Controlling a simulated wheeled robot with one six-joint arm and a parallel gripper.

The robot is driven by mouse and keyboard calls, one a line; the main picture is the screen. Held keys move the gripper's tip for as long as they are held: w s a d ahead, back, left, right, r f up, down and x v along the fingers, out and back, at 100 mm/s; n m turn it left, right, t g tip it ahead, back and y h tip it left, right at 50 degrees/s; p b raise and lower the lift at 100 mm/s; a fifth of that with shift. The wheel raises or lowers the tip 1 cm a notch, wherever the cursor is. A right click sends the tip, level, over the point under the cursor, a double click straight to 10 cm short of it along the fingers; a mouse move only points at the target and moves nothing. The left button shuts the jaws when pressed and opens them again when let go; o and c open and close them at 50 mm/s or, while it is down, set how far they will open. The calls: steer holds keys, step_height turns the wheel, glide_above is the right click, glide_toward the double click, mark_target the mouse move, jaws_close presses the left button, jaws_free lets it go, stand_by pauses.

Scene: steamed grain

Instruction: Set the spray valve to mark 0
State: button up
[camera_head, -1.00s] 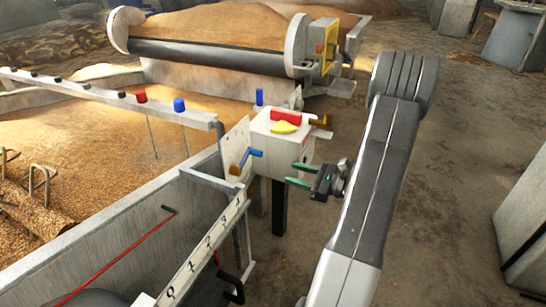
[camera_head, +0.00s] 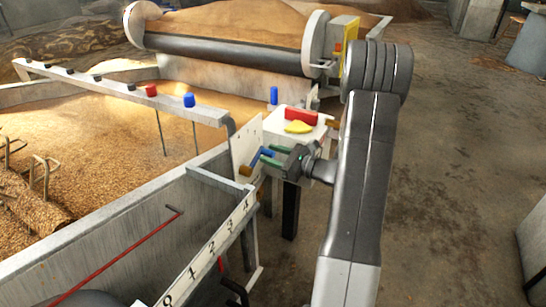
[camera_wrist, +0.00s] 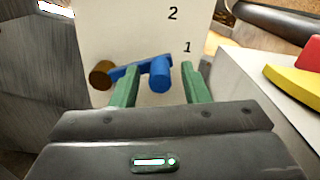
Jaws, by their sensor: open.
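The spray valve appears to be the blue lever (camera_head: 258,158) with a brown knob (camera_head: 245,170) on a white plate (camera_head: 241,143). In the wrist view the plate carries marks 2 and 1; no 0 shows there. My gripper (camera_head: 271,156) is open in front of the plate. Its green fingers stand either side of the hub in the wrist view, the left one overlapping the bar. I cannot tell whether they touch.
A white box (camera_head: 288,131) with a red block (camera_head: 300,116) and a yellow piece (camera_head: 297,127) stands right beside the plate. A numbered white strip (camera_head: 207,255) runs along the bin's near edge. Open floor (camera_head: 440,200) lies to the right.

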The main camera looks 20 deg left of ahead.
jaws_close()
steer(key=shift+p, duration=0.35)
steer(key=shift+w+f+m+p, duration=0.2)
steer(key=shift+f+m+p, duration=0.2)
steer(key=shift+m+p, duration=0.55)
steer(key=shift+w+f+m+p, duration=0.1)
steer(key=shift+f+m+p, duration=0.75)
steer(key=shift+f+m, duration=0.45)
steer(key=shift+r, duration=0.1)
jaws_free()
